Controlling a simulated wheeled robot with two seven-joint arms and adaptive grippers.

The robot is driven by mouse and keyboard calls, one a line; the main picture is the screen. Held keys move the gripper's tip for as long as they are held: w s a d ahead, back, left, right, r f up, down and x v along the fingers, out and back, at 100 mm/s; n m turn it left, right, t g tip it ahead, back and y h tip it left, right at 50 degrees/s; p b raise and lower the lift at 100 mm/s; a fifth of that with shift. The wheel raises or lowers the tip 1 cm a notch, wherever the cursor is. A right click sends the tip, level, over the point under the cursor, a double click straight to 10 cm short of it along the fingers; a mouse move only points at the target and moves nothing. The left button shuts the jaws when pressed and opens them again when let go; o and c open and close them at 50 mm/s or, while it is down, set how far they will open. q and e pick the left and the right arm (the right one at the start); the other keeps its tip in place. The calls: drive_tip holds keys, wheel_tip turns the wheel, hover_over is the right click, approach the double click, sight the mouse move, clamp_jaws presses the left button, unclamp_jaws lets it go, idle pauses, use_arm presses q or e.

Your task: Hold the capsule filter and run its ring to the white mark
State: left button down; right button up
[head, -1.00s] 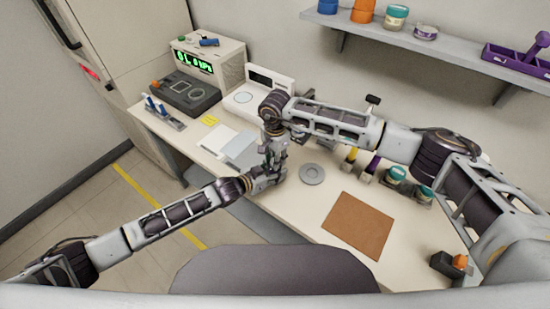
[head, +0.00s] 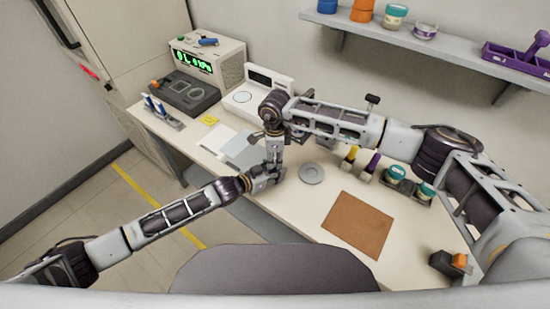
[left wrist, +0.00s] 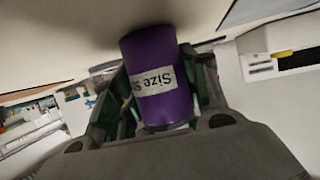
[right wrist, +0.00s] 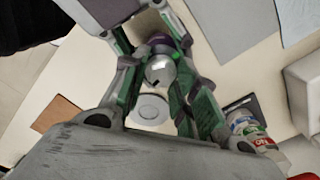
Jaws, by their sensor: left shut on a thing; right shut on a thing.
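The capsule filter shows in the left wrist view as a purple cylinder (left wrist: 155,75) with a white label reading "Size S", partly covered. My left gripper (head: 266,181) is shut on this purple body, a finger on each side. In the right wrist view, a silver-grey round end (right wrist: 160,69) with a small dark mark lies between the fingers of my right gripper (head: 273,166), with a purple part behind it. My right gripper is shut on the filter from above, at its ring end. In the head view the grippers hide the filter. I cannot make out the white mark.
A grey round disc (head: 312,173) lies on the table just right of the grippers. A brown mat (head: 357,225) is further right. Bottles and jars (head: 396,173) stand behind it. A scale (head: 245,100), a dark device (head: 183,97) and a display box (head: 205,62) are at the back left.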

use_arm(q)
drive_tip(key=shift+f, duration=0.2)
use_arm(e)
drive_tip(key=m, duration=0.5)
drive_tip(key=shift+a+r, duration=0.15)
use_arm(q)
drive_tip(key=shift+s+a+f, duration=0.1)
use_arm(e)
drive_tip(key=m, duration=0.4)
drive_tip(key=shift+s+r+m, duration=0.1)
drive_tip(key=shift+m, duration=0.2)
drive_tip(key=m, duration=0.4)
drive_tip(key=shift+a, duration=0.1)
drive_tip(key=shift+m, duration=2.5)
drive_tip(key=o, duration=0.8)
drive_tip(key=shift+o, duration=1.1)
